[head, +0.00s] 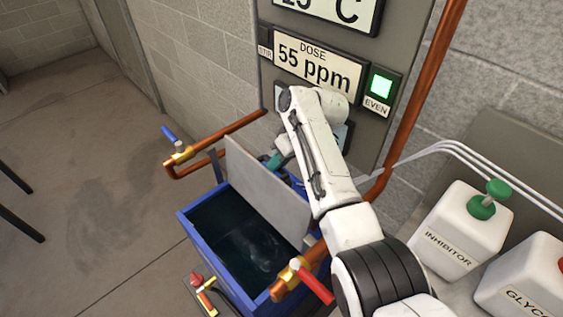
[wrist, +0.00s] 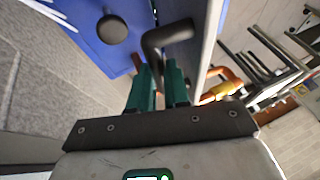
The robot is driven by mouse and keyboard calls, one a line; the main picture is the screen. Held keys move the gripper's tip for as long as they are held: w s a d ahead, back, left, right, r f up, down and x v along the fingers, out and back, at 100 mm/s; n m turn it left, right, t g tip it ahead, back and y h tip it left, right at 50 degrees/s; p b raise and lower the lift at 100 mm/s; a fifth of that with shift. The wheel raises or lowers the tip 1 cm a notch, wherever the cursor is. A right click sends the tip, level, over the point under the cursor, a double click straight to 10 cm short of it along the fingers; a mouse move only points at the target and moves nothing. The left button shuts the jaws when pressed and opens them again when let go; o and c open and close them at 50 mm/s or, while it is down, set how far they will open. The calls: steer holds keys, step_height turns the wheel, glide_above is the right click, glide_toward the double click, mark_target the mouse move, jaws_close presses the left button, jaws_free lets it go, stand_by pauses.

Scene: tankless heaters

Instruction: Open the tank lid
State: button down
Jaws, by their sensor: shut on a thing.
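The blue tank (head: 192,221) stands below the panel, with dark liquid inside. Its grey lid (head: 262,190) is raised and stands steeply up from the tank, leaving the tank mouth uncovered. In the wrist view my green-fingered gripper (wrist: 159,80) is shut on the dark bent lid handle (wrist: 155,42), which joins the lid's edge-on grey face (wrist: 206,35). In the head view my gripper (head: 276,160) is partly hidden behind the lid, and the handle is hidden there.
Copper pipes with a blue-handled valve (head: 178,148) and a red-handled valve (head: 308,283) flank the tank. An inhibitor jug (head: 450,232) stands at the right. The control panel (head: 316,70) is behind my arm. The floor at left is mostly clear.

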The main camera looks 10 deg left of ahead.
steer(key=shift+s+f, duration=0.4)
steer(key=shift+f, duration=0.25)
steer(key=c, duration=1.4)
jaws_free()
steer(key=o, duration=0.3)
steer(key=shift+w+r, duration=0.1)
steer(key=shift+r, duration=0.05)
steer(key=shift+w+r, duration=0.1)
